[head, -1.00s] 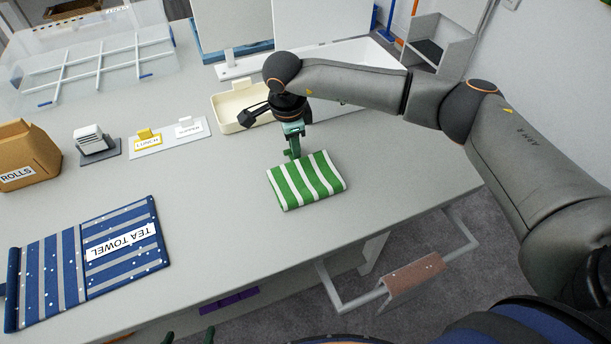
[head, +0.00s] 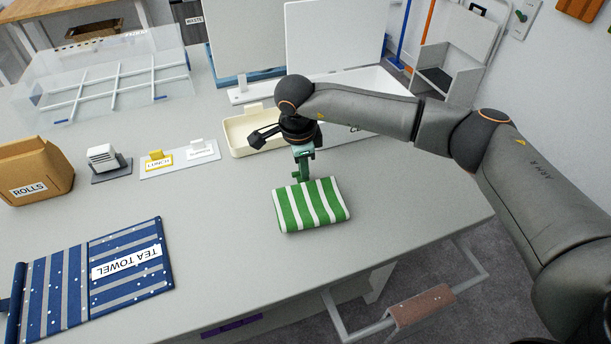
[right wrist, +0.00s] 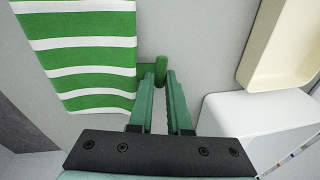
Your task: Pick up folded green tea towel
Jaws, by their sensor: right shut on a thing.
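The folded green and white striped tea towel (head: 312,205) lies on the grey table near its front edge. It also shows at the upper left of the right wrist view (right wrist: 80,55). My right gripper (head: 302,178) reaches down at the towel's far edge and is shut on it. In the right wrist view my right gripper's green fingers (right wrist: 160,80) point at the towel's edge, and the fingertips partly hide the gripped part. The towel looks flat, and I see no clear gap under it. My left gripper is not in view.
A blue striped mat labelled TEA TOWEL (head: 60,290) lies at the front left. A cardboard ROLLS box (head: 40,168), small label stands (head: 150,172), a cream tray (head: 238,132) and a clear divided bin (head: 60,85) stand behind. The table between mat and towel is clear.

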